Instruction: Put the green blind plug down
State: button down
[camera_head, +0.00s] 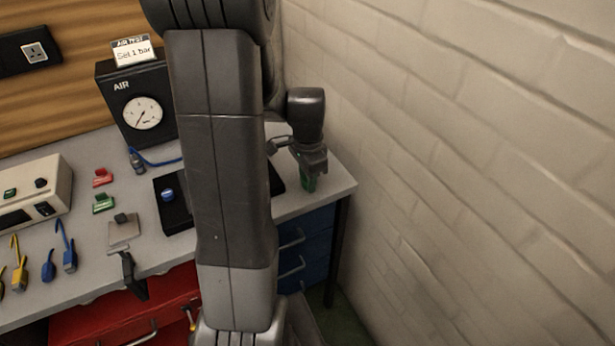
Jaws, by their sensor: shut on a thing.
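My gripper (311,168) is over the right end of the grey bench, near the brick wall. It points down and is shut on the green blind plug (311,184), of which only a small green part shows below the jaws. The plug is at or just above the bench top; I cannot tell whether it touches. My arm hides the middle of the bench and part of the black tray (176,217) beside it.
The AIR gauge box (128,85) stands at the back, left of my arm. Red (102,177) and green (103,203) small blocks, a metal plate (124,232) and several blue and yellow tools lie to the left. The brick wall (450,150) is close on the right.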

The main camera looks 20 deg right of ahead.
jog(key=c, duration=1.1)
grip_release()
jog(key=shift+f, duration=0.1)
jog(key=shift+r+p, duration=0.5)
jog(key=shift+r, duration=0.05)
notch_tip(320, 180, up, 12)
notch_tip(320, 180, down, 13)
jog(key=shift+f+b, duration=0.2)
jog(key=shift+b, duration=0.4)
jog(key=shift+r+p, duration=0.35)
jog(key=shift+r, duration=0.1)
